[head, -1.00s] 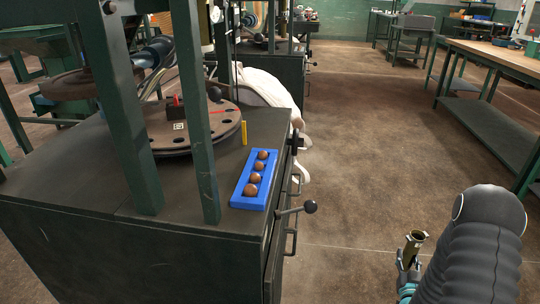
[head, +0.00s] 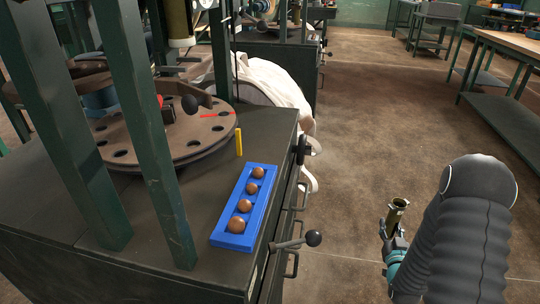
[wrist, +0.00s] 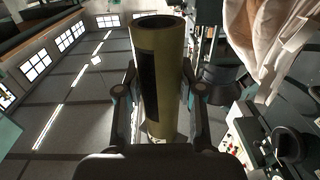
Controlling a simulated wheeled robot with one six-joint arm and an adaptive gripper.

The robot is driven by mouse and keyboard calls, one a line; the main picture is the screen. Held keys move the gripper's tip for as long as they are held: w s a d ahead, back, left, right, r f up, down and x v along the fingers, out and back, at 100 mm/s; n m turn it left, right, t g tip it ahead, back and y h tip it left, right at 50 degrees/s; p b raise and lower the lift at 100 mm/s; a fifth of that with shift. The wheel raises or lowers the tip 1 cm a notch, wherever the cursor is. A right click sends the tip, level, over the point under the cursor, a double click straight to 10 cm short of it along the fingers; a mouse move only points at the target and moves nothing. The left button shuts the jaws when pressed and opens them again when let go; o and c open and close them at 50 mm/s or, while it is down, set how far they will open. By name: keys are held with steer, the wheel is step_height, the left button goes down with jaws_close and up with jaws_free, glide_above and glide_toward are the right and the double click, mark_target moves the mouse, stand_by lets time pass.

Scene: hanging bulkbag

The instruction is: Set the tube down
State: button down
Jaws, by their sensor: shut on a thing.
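The brass-coloured tube (head: 396,212) is held in my gripper (head: 390,238) at the lower right of the head view, over the floor beside the dark machine cabinet. In the wrist view the tube (wrist: 160,75) stands between both fingers, with a dark rectangular patch on its side and its round open end at the top. My gripper (wrist: 166,100) is shut on it. The tube is clear of the cabinet top. Its lower end is hidden by the gripper.
A blue tray (head: 218,238) with several brown balls lies near the cabinet's edge. Behind it are a yellow upright piece (head: 238,142) and a round plate with holes (head: 190,150). Green posts (head: 150,130) rise from the cabinet top (head: 150,262). A black-knobbed lever (head: 313,238) sticks out. White fabric (head: 285,88) hangs behind.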

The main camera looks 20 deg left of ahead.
steer(key=w+a+r+n+g+y+b, duration=0.1)
steer(key=a+r+n+y, duration=0.1)
steer(key=a+r, duration=0.3)
steer(key=w+a+r+n+y+b, duration=0.1)
steer(key=w+a+r+y, duration=0.1)
steer(key=a+r+y, duration=0.3)
steer(key=s+a+r+n+g+y+b, duration=0.1)
steer(key=s+a+r, duration=0.35)
steer(key=r, duration=0.45)
steer(key=s+a+r+n+g+y+b, duration=0.1)
steer(key=s+a+r+n+b, duration=0.1)
steer(key=s+a+r, duration=0.5)
steer(key=s+a+r+n+g+y+b, duration=0.15)
steer(key=a+r, duration=0.25)
steer(key=r, duration=0.7)
steer(key=shift+h, duration=0.25)
steer(key=x, duration=1.7)
steer(key=shift+w+a+f, duration=0.2)
steer(key=shift+f+b, duration=0.25)
steer(key=shift+b, duration=0.15)
steer(key=shift+f, duration=0.1)
steer(key=shift+f, duration=0.15)
steer(key=c, duration=0.7)
jaws_free()
